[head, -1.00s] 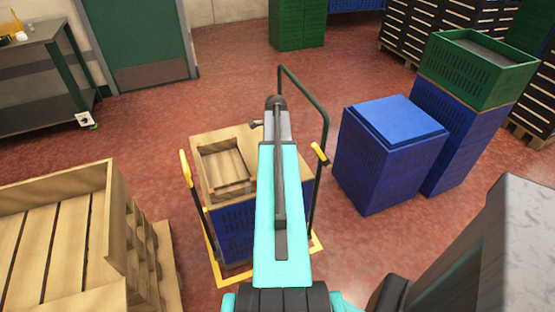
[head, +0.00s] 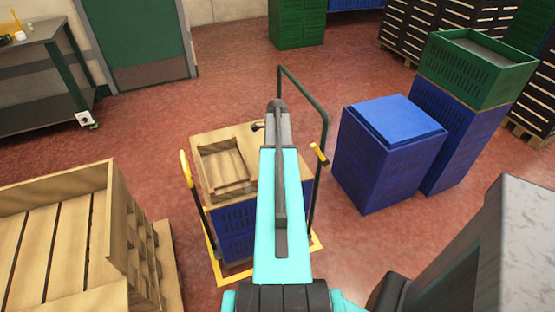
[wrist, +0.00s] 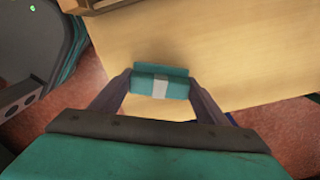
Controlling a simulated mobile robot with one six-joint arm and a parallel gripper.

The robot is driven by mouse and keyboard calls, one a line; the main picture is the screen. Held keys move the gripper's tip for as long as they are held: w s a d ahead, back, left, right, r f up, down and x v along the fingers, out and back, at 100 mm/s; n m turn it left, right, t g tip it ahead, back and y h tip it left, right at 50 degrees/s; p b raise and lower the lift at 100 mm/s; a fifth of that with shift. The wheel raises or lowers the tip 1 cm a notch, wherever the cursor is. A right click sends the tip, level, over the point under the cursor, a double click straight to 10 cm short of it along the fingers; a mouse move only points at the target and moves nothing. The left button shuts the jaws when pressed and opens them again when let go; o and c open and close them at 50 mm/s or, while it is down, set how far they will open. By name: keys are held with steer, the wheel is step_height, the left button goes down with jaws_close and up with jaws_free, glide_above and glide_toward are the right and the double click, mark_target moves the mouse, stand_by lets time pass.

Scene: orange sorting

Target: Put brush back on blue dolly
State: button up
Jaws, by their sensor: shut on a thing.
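My gripper (wrist: 160,88) is shut on a teal piece with a white band, which I take to be the brush (wrist: 147,83). In the wrist view it lies crosswise between the fingers, over a pale wooden top (wrist: 240,60); whether it touches the top I cannot tell. In the head view my arm reaches over the wheeled dolly (head: 222,277), which has a yellow base frame and carries blue crates (head: 236,220) under the wooden top. My arm hides the gripper and part of the top there. A small dark piece (head: 258,126) shows beside the arm's tip.
A small wooden crate (head: 224,184) sits on the dolly's top, left of my arm. A dark green handle rail (head: 325,110) rises behind it. Blue crates (head: 385,160) stand to the right, one with a green crate (head: 480,85) on top. A large wooden bin (head: 75,190) stands at left.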

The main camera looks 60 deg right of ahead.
steer(key=shift+f, duration=0.5)
steer(key=shift+f, duration=0.15)
steer(key=o, duration=1)
step_height(320, 180, up, 12)
steer(key=b, duration=0.1)
steer(key=shift+b, duration=0.4)
steer(key=shift+r, duration=0.25)
stand_by(0.3)
